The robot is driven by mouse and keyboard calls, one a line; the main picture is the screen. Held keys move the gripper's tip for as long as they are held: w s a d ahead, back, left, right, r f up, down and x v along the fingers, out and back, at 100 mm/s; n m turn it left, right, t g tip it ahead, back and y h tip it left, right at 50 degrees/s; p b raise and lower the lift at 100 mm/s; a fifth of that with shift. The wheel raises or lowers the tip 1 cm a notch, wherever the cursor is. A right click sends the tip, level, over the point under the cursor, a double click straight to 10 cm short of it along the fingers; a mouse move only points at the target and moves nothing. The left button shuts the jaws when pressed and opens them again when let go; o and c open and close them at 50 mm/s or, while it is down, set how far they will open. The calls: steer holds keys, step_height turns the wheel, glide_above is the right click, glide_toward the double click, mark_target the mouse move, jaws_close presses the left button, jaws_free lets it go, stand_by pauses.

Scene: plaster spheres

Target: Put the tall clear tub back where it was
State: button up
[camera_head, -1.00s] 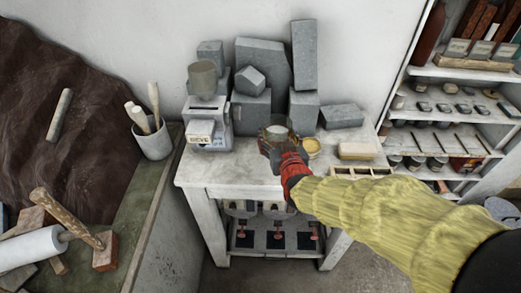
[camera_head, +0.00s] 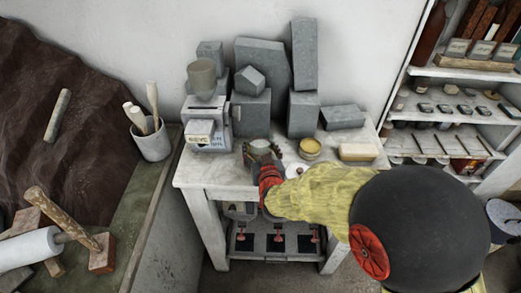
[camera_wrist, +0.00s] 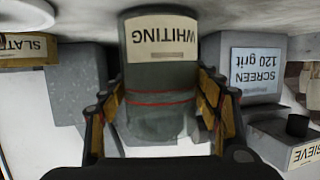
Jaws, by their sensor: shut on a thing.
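The tall clear tub (camera_wrist: 160,88) has a cream label reading WHITING and red lines around it. It looks upside down in the wrist view. My gripper (camera_wrist: 163,100) is shut on it, with one finger on each side. In the head view the tub (camera_head: 261,147) shows above my gripper (camera_head: 262,156), over the white table (camera_head: 220,175) between the grey machine and the yellow round tub. I cannot tell whether its base touches the table.
The grey machine (camera_head: 207,130) with a cup on top and a SIEVE label stands left. Grey blocks (camera_head: 251,113) stand behind. A yellow round tub (camera_head: 310,147) and a pale block (camera_head: 358,152) are to the right. A SLATE label (camera_wrist: 22,47) shows in the wrist view.

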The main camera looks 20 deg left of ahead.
steer(key=o, duration=1.4)
steer(key=shift+f, duration=0.1)
steer(key=shift+s+d+r, duration=0.1)
steer(key=shift+s+r, duration=0.15)
steer(key=p+v, duration=0.1)
steer(key=v, duration=1)
steer(key=shift+s, duration=0.2)
